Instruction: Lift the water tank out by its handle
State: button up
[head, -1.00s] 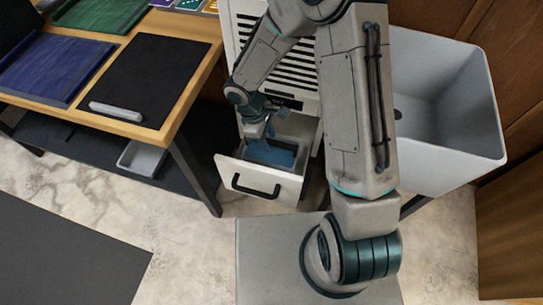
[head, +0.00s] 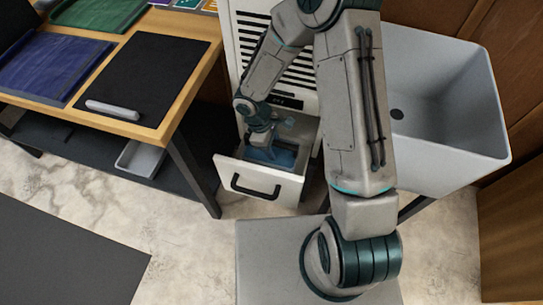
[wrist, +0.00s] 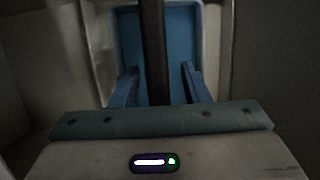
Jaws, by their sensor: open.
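The blue water tank (head: 284,158) sits inside the pulled-out white drawer (head: 230,170) at the foot of the white slatted appliance. In the wrist view the tank (wrist: 183,25) fills the top middle, with its dark bar-like handle (wrist: 153,45) running across it. My gripper (wrist: 160,72) is open, with one blue finger on each side of the handle and gaps showing between. In the head view my gripper (head: 262,150) reaches down into the drawer and hides part of the tank.
The drawer front has its own black handle (head: 257,187). A wooden table (head: 175,105) stands close on the left, and a grey sink (head: 440,120) stands on the right. A grey tray (head: 140,158) is on the shelf below the table.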

jog(key=shift+f, duration=0.1)
grip_shut()
dwell(0.4)
